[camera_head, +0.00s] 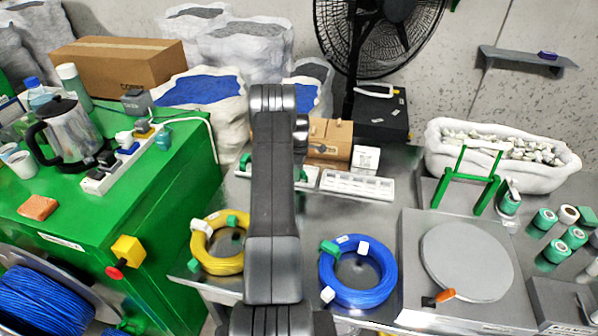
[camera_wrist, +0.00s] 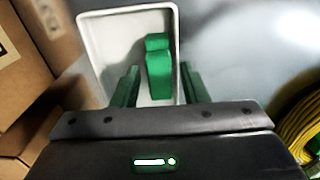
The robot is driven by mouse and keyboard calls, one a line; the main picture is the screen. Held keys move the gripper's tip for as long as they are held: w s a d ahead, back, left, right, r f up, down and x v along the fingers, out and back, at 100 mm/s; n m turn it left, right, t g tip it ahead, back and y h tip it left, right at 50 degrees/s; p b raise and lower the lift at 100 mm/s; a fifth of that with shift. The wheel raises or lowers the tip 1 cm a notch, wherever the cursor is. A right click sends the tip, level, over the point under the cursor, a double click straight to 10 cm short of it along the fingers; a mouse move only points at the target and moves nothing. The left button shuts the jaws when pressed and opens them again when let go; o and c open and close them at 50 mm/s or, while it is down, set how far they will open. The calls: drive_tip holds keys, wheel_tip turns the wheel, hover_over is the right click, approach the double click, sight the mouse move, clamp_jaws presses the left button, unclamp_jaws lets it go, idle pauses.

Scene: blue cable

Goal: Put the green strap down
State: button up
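The green strap (camera_wrist: 158,70) lies in a white open-topped tray (camera_wrist: 91,47) in the wrist view. My gripper (camera_wrist: 160,80) is open, with one green finger on each side of the strap. A gap shows between the left finger and the strap; the right finger is close to it, and I cannot tell if it touches. In the head view my arm hides most of the gripper and the strap; part of the white tray (camera_head: 308,176) shows beside the arm.
A yellow cable coil (camera_head: 219,263) and a blue cable coil (camera_head: 357,298) lie on the grey table. A cardboard box (camera_head: 330,131) stands behind the tray. A white divided tray (camera_head: 358,186) is to the right. A round plate (camera_head: 465,262) sits farther right.

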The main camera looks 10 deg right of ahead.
drive_tip(key=shift+r, duration=0.15)
wheel_tip(320, 180, up, 12)
drive_tip(key=b, duration=0.1)
drive_tip(key=shift+b, duration=0.4)
